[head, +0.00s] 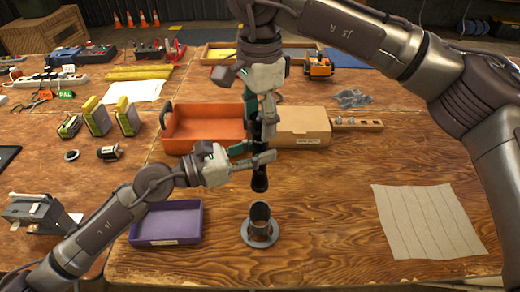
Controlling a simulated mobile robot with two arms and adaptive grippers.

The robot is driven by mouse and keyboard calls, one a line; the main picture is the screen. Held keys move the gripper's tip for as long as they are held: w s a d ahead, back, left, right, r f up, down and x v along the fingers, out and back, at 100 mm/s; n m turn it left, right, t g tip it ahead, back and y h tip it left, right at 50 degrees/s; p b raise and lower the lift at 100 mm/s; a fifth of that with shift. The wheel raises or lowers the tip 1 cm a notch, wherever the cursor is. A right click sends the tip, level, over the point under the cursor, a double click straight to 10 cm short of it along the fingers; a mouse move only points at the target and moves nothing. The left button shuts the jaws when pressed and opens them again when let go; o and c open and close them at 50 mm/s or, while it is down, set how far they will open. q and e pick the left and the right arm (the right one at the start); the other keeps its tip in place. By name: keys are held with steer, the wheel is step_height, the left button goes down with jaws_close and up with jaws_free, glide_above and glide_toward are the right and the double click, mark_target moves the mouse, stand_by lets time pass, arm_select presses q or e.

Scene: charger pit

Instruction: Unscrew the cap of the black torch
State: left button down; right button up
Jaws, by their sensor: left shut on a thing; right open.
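The black torch (260,180) stands upright in the air near the middle of the head view, its lower end free. My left gripper (256,157) comes in from the left and is shut on the torch's body, with fingers across it. My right gripper (260,108) points down from above, open, with its fingers around or beside the torch's upper end. Whether they touch it I cannot tell. The cap is not clearly distinguishable; the torch's upper end is partly hidden by the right gripper's fingers.
A grey round holder with a flange (259,236) stands below the torch. A purple tray (168,239) is left of it, an orange bin (180,145) and a cardboard box (305,140) behind. A ridged beige mat (428,220) lies right, with bare wood between.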

steer(key=m, duration=0.5)
steer(key=m, duration=0.6)
steer(key=shift+c, duration=0.3)
steer(key=c, duration=1)
steer(key=n, duration=0.4)
steer(key=shift+c, duration=0.2)
steer(key=shift+n, duration=0.8)
